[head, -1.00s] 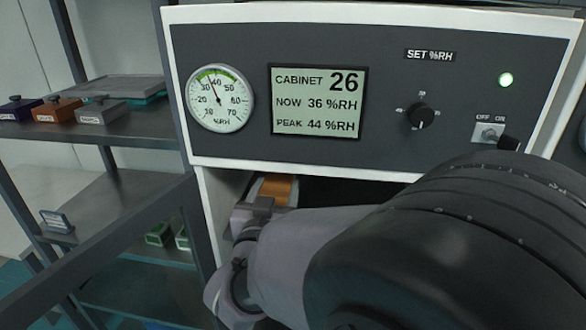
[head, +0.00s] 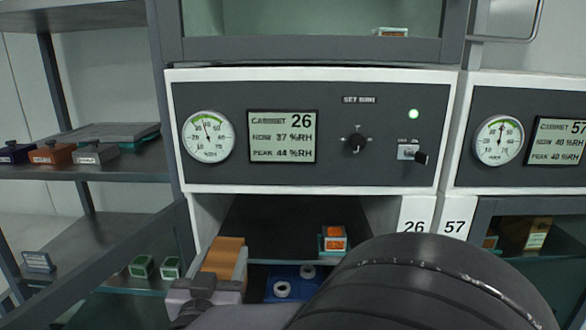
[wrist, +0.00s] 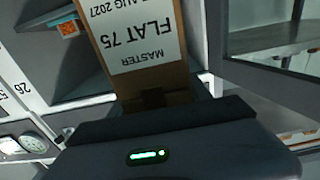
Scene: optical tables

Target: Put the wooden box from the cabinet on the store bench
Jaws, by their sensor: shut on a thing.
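The wooden box (head: 225,258) is orange-brown and shows at the lower left of the opening of cabinet 26 (head: 188,130) in the head view. My gripper (head: 205,288) is shut on its near end. In the wrist view the box (wrist: 150,75) carries a white label reading "MASTER FLAT 75", and the dark gripper body covers its lower end. The head view does not show clearly whether the box is fully clear of the opening. I cannot identify the store bench in these views.
A glass-panelled door (wrist: 275,45) is close on the right in the wrist view. Shelves with small boxes (head: 53,153) stand at the left; cabinet 57 (head: 450,140) adjoins.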

